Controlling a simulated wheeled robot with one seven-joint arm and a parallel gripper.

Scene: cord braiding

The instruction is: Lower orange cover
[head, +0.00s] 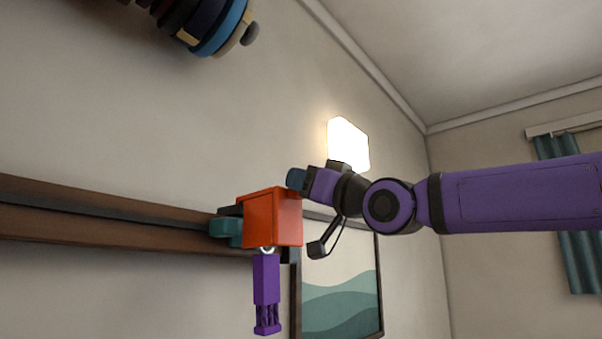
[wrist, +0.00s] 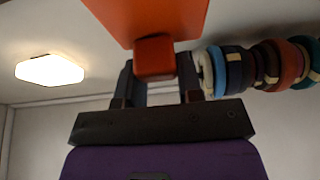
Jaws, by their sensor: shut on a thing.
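The orange cover (head: 272,217) is a box-like block in the middle of the head view, in front of a wall rail. Its orange face (wrist: 150,15) fills the top of the wrist view, with a small orange block (wrist: 155,58) below it. My gripper (wrist: 156,72) has its two dark fingers on either side of this small block and is shut on it. In the head view my purple arm comes in from the right and ends by the cover's upper right edge; the fingers cannot be made out there.
A purple hanging piece (head: 266,285) hangs from a ring under the cover. A teal part (head: 226,228) sits beside the cover on the brown rail (head: 110,222). A framed picture (head: 342,290) is behind. Several coloured rings (wrist: 255,67) show at right in the wrist view.

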